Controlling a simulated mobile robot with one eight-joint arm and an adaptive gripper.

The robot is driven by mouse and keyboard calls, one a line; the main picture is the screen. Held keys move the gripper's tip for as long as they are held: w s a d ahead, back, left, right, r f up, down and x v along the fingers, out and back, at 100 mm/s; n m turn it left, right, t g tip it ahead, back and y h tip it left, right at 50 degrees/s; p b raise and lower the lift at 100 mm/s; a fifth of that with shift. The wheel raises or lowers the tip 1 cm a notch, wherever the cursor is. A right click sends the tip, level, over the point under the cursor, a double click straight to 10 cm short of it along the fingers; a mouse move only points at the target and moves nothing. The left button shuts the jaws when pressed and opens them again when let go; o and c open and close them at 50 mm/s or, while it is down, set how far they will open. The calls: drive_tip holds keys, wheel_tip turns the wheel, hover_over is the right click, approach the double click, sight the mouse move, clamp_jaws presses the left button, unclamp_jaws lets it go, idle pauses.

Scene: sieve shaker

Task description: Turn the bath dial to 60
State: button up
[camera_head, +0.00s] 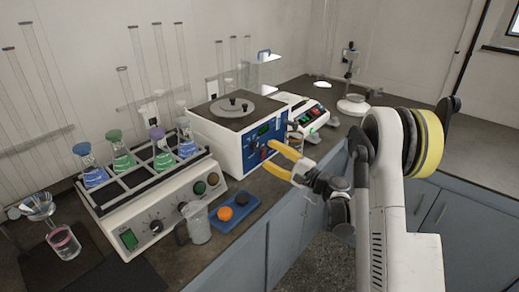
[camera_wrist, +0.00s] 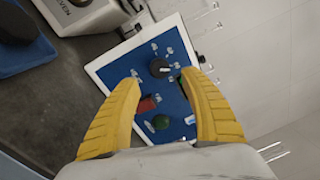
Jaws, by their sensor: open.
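The bath (camera_head: 233,125) is a white box with a dark top and a blue front panel. It stands at the middle of the bench in the head view. In the wrist view its blue panel (camera_wrist: 118,72) appears tilted. It carries a black round dial (camera_wrist: 159,67) with pale marks around it, a red switch (camera_wrist: 147,104) and a green button (camera_wrist: 160,122). My gripper (camera_head: 267,155) is open and empty in front of the panel. In the wrist view the yellow fingers (camera_wrist: 162,78) point at the panel, with the dial just beyond the tips. The dial's setting is too small to read.
A shaker with colored flasks (camera_head: 150,205) stands left of the bath. Another white device (camera_head: 300,108) with a red display stands close on the right.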

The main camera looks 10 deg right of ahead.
drive_tip(key=v, duration=0.5)
drive_tip(key=shift+s, duration=0.1)
drive_tip(key=s+a+r+n+g+h, duration=0.3)
drive_tip(key=s+a+r+n+g, duration=0.35)
drive_tip(key=s+a, duration=0.35)
drive_tip(key=s+d+f+n+g+h, duration=0.1)
drive_tip(key=s+d+n+h, duration=0.2)
drive_tip(key=s, duration=1.9)
drive_tip(key=n+h, duration=0.4)
drive_tip(key=shift+s+d+n+g+h, duration=0.2)
drive_tip(key=shift+s+n+g+h, duration=0.1)
drive_tip(key=shift+n+g+h, duration=0.1)
